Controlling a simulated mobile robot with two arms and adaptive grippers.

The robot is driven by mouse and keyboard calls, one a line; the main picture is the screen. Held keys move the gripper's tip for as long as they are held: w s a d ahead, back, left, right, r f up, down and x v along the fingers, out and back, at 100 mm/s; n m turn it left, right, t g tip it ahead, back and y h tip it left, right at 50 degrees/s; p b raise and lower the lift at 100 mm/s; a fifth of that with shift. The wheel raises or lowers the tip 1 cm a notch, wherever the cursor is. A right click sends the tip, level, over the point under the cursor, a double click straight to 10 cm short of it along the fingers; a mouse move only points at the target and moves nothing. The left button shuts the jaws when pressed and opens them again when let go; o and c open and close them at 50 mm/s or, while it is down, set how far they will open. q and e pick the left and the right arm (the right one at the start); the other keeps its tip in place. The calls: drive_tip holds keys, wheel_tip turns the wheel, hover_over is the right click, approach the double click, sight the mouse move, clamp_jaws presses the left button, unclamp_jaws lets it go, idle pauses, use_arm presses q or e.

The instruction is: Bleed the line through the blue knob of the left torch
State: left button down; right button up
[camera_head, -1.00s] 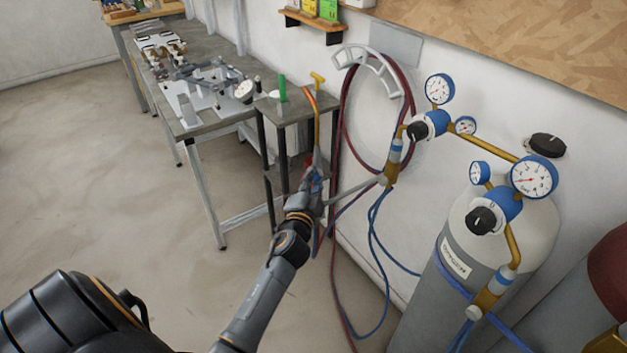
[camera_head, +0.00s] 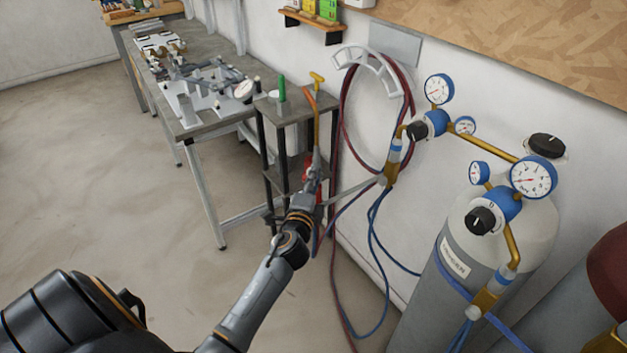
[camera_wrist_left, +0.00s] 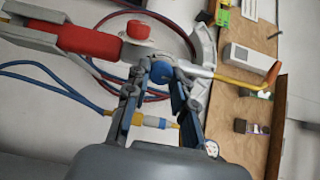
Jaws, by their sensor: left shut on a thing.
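The torch stands upright beside the small dark stand, with a brass neck (camera_head: 317,125) and a yellow tip. Part of its red body (camera_head: 307,168) shows beside my left gripper (camera_head: 314,185), which hides most of the rest. In the left wrist view the torch has a red handle (camera_wrist_left: 90,42), a red knob (camera_wrist_left: 138,30) and a blue knob (camera_wrist_left: 162,72). My left gripper (camera_wrist_left: 163,78) is shut on the blue knob, one finger on each side. The knob's turned position cannot be read. My right gripper is not in view.
Red and blue hoses hang on a white wall rack (camera_head: 368,58). A grey gas cylinder (camera_head: 450,290) with blue regulators and gauges (camera_head: 534,177) stands at right. A small stand (camera_head: 290,112) and a workbench (camera_head: 200,125) are at left. The floor at left is clear.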

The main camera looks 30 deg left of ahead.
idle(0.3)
use_arm(q)
drive_tip(key=c, duration=1.1)
unclamp_jaws()
drive_tip(key=shift+c, duration=0.2)
drive_tip(key=v, duration=1.2)
drive_tip(key=shift+f, duration=0.1)
